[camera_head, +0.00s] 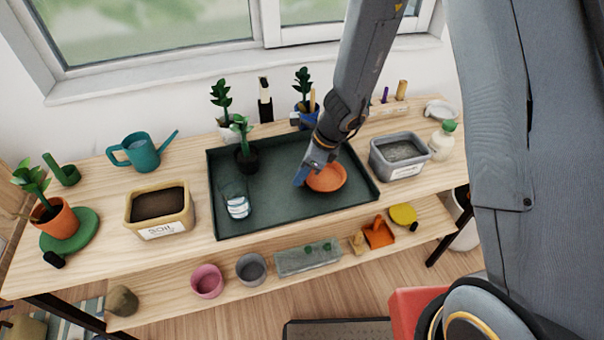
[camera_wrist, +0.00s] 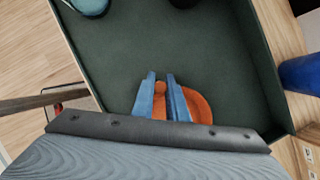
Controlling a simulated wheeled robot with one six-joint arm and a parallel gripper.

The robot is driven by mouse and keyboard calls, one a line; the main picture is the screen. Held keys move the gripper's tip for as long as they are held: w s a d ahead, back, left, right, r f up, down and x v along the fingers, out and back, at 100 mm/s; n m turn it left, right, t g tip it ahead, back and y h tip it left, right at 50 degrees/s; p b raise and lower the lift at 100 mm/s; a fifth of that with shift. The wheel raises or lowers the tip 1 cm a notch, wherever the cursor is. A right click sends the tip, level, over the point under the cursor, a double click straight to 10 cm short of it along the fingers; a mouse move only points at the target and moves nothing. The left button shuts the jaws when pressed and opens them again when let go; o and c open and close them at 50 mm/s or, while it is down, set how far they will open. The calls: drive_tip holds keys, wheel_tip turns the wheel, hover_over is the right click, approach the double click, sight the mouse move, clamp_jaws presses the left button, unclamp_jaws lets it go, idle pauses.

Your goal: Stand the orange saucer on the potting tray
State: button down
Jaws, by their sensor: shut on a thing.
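The orange saucer (camera_head: 328,178) is in the right part of the dark green potting tray (camera_head: 282,208), low at the tray floor. I cannot tell whether it rests on the floor or hangs just above it. My gripper (camera_head: 302,180) is at the saucer's left edge in the head view. In the wrist view, the blue fingers of my gripper (camera_wrist: 161,80) are shut on the orange saucer (camera_wrist: 200,106), with some orange showing between them. The fingers and wrist hide part of the saucer there. The tray floor (camera_wrist: 150,45) around it is bare.
In the tray stand a dark-potted plant (camera_head: 246,157) and a glass-like item (camera_head: 237,204). A grey bin (camera_head: 399,172) stands right of the tray, a soil box (camera_head: 160,226) left. A blue pot (camera_head: 305,117) stands behind. The tray's front middle is clear.

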drive_tip(key=c, duration=1.7)
unclamp_jaws()
drive_tip(key=shift+f, duration=0.1)
drive_tip(key=shift+c, duration=0.2)
drive_tip(key=v, duration=1.2)
drive_tip(key=s+d+r+n+h, duration=0.4)
drive_tip(key=s+d+n, duration=0.7)
drive_tip(key=n, duration=1)
drive_tip(key=d+r, duration=0.2)
drive_tip(key=d, duration=0.1)
drive_tip(key=shift+s+d+t+p, duration=0.2)
drive_tip(key=shift+s+t+p, duration=0.1)
drive_tip(key=shift+s+p, duration=0.05)
